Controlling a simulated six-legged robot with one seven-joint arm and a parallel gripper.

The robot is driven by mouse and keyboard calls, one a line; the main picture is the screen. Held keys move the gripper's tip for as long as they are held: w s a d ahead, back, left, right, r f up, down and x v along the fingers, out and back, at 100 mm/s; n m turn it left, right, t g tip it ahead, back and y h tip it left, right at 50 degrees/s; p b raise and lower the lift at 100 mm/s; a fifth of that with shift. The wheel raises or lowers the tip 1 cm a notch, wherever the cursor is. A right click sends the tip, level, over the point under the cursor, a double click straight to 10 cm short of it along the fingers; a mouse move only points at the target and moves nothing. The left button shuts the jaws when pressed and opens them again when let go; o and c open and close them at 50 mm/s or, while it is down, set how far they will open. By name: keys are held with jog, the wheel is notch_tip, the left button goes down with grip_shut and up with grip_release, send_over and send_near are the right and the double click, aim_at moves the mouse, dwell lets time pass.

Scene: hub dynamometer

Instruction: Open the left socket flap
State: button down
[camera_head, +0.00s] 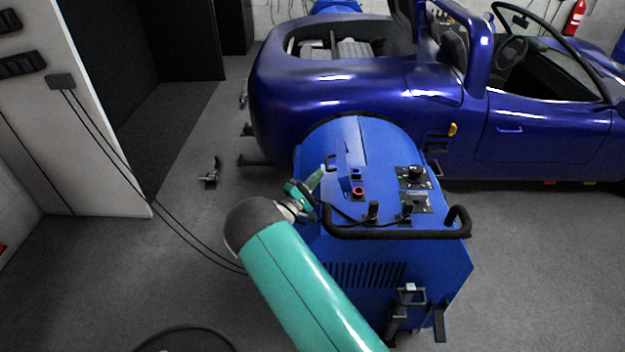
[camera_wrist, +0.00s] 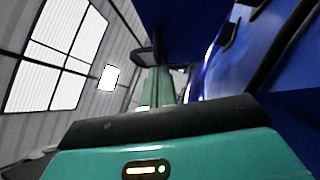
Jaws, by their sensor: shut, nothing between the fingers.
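The blue dynamometer unit (camera_head: 365,240) stands in front of the car. On the left of its sloped top, a narrow blue flap (camera_head: 342,160) appears to stand up from the panel. A small dark socket-like spot shows just left of it. My gripper (camera_head: 318,176) is shut and empty, its fingertips at the panel's left edge, just left of the flap. I cannot tell whether they touch it. In the wrist view, my gripper's teal fingers (camera_wrist: 155,85) point away, close together, with dark blue surfaces above and to the right. The flap's hinge is not clear.
A red button (camera_head: 358,191), black knobs (camera_head: 415,174) and a black handlebar (camera_head: 400,233) crowd the unit's top. A blue open car (camera_head: 350,90) stands behind. Two cables hang from the white cabinet (camera_head: 90,140) at left. Grey floor is free on the right.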

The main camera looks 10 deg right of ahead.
jog(key=r+m+g, duration=0.1)
jog(key=d+r+m+g+y, duration=0.1)
jog(key=shift+s+d+m, duration=0.15)
jog(key=shift+d+m, duration=0.05)
jog(key=shift+m, duration=0.2)
dwell(0.4)
jog(key=w+a+v, duration=0.1)
jog(key=w+v, duration=0.1)
jog(key=v, duration=1.1)
jog(key=shift+f, duration=0.3)
jog(key=shift+a, duration=0.15)
